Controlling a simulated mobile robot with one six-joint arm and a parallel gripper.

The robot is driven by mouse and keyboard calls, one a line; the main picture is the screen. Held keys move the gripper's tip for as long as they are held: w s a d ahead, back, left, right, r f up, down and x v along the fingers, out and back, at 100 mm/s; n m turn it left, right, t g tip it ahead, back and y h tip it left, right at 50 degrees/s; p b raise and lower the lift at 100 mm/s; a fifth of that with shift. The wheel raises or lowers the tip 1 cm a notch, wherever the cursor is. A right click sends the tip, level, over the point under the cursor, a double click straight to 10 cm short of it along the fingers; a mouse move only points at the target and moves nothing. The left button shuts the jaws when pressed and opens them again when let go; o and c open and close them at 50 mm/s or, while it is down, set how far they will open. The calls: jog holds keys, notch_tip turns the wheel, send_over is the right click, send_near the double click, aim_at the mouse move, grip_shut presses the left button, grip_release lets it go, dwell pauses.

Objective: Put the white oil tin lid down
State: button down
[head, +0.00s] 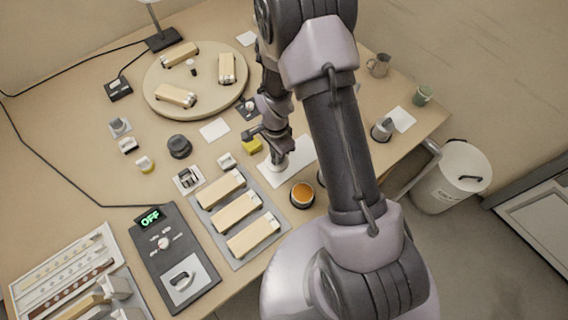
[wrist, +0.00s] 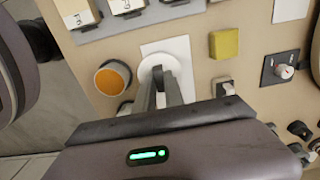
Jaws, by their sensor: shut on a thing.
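The white round lid (head: 273,165) is between my gripper's fingers (head: 277,154), over the left part of a white mat (head: 298,160). In the wrist view, the lid (wrist: 152,65) shows beyond the fingertips (wrist: 160,78), overlapping the mat (wrist: 180,46). My gripper is shut on the lid, pointing down. I cannot tell whether the lid touches the mat or hangs just above it. An open round tin with orange contents (head: 303,194) stands beside the mat, uncovered; it also shows in the wrist view (wrist: 112,78).
A grey tray (head: 238,219) with several wooden blocks lies left of the tin. A yellow block (head: 251,146) is near the mat, as also in the wrist view (wrist: 224,43). A device reading OFF (head: 172,255) is at front left. My arm hides part of the bench.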

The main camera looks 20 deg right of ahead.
jog(key=shift+w+d+f+b, duration=0.2)
jog(key=shift+w+d+f, duration=0.05)
jog(key=shift+w, duration=0.35)
jog(key=shift+w+d+f+b, duration=0.2)
jog(key=shift+w+d+f, duration=0.05)
jog(key=shift+w, duration=0.3)
notch_tip(320, 180, down, 8)
jog(key=shift+s+a+f+b, duration=0.15)
jog(key=shift+f+b, duration=0.1)
jog(key=shift+b, duration=1)
jog(key=c, duration=1.4)
grip_release()
jog(key=shift+c, duration=0.2)
